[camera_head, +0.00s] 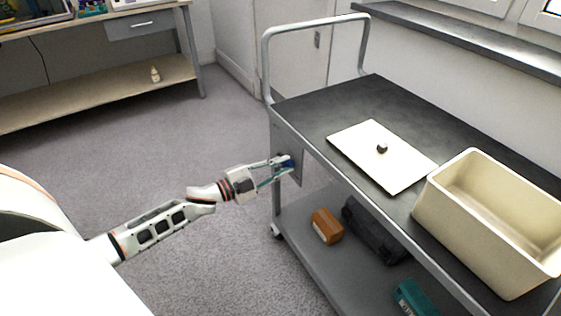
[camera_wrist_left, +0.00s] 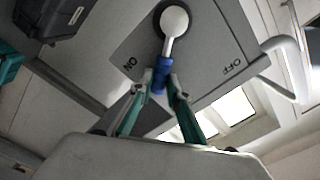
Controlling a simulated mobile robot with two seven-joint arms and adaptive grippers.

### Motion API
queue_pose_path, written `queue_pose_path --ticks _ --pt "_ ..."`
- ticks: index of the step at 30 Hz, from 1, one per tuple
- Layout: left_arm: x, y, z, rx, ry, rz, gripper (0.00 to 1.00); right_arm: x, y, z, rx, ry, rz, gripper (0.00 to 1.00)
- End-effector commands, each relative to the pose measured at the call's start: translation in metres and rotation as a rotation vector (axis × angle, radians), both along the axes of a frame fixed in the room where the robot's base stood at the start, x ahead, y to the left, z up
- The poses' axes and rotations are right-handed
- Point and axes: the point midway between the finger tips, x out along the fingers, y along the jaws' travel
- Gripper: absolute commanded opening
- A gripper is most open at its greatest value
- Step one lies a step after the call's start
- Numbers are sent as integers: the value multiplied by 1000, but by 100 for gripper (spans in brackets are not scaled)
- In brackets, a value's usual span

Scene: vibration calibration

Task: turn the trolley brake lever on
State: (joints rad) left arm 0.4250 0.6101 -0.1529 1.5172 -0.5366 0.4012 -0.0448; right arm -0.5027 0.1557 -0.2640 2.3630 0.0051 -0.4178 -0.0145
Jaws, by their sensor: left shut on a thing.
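The brake lever (camera_wrist_left: 168,47) has a white round hub, a pale rod and a blue grip (camera_wrist_left: 161,76). It sits on a grey plate (camera_wrist_left: 203,58) marked ON and OFF at the end of the trolley (camera_head: 283,141). In the left wrist view the lever hangs downward between the two marks, its grip nearer ON. My left gripper (camera_head: 284,166) is shut on the blue grip, with a finger on each side of it; the fingers also show in the left wrist view (camera_wrist_left: 161,84). In the head view the fingers partly hide the lever. My right gripper is not in view.
The trolley top holds a white board (camera_head: 364,160) with a small dark object (camera_head: 382,148) and a cream bin (camera_head: 437,215). Its lower shelf holds a brown box (camera_head: 327,226), a dark case (camera_head: 372,232) and a teal item (camera_head: 412,298). Open floor (camera_head: 160,135) lies left of it.

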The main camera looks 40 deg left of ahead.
Motion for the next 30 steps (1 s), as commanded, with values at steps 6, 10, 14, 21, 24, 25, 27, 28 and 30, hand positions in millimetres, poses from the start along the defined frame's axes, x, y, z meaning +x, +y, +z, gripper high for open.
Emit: queue_pose_path --ticks 6,10,14,21,24,25,27,28,30 --pt "-2 -3 -7 72 -27 0 0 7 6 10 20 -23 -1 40" --pt "-2 -4 -8 93 -36 1 0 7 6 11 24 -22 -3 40" --pt "-2 -4 -9 101 -40 1 0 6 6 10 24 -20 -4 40" --pt "-2 -4 -9 105 -40 1 0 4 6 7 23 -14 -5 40" --pt "-2 -4 -9 105 -40 1 21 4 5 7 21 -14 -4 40" --pt "-2 -4 -9 104 -40 1 29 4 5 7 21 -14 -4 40" --pt "-2 -4 -9 104 -40 1 33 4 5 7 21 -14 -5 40" --pt "-2 -4 -9 103 -40 1 33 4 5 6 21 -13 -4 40" --pt "-2 -4 -8 102 -40 1 33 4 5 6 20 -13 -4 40"
